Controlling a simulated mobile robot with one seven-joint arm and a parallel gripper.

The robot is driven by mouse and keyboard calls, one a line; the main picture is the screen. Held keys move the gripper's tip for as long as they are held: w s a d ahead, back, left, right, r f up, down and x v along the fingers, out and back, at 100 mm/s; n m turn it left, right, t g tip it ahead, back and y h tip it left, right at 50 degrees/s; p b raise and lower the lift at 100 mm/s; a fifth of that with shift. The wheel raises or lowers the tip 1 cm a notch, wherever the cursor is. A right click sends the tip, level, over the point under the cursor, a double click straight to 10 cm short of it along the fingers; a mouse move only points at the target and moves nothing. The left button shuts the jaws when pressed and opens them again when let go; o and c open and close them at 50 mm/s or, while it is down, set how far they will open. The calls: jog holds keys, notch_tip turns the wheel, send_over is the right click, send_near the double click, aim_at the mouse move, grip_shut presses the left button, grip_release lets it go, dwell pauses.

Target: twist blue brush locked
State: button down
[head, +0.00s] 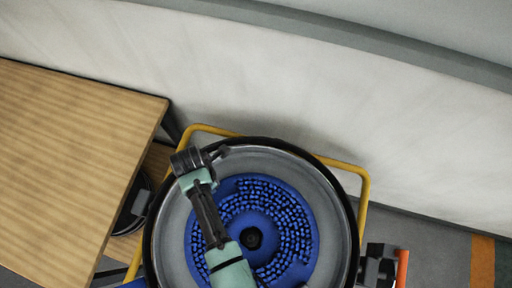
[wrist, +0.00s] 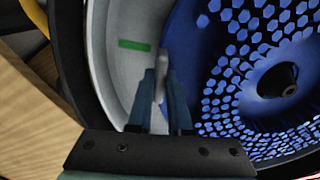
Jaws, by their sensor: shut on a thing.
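The blue brush (head: 292,236) is a round disc with rings of blue bristles and a black hub. It lies face up inside a round grey tank (head: 172,235) with a black rim. In the wrist view the brush (wrist: 245,85) fills the right side. My gripper (wrist: 161,90) is at the brush's left edge, shut on a thin grey upright piece there. How this piece joins the brush is hidden by the fingers. In the head view my gripper (head: 220,152) is over the tank's upper left rim. A green mark (wrist: 134,45) shows on the tank's inner wall.
A yellow frame (head: 362,190) surrounds the tank. A wooden table (head: 75,150) stands close on the left, with a dark round object (head: 128,215) beneath its edge. A pale wall (head: 270,80) runs behind. A black and orange fixture (head: 385,268) is at lower right.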

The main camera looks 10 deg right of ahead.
dwell(0.5)
jog(key=shift+w+d+m, duration=0.25)
jog(key=shift+m, duration=0.05)
jog(key=c, duration=0.8)
grip_release()
jog(key=shift+d, duration=0.1)
jog(key=shift+o, duration=0.2)
notch_tip(320, 180, up, 13)
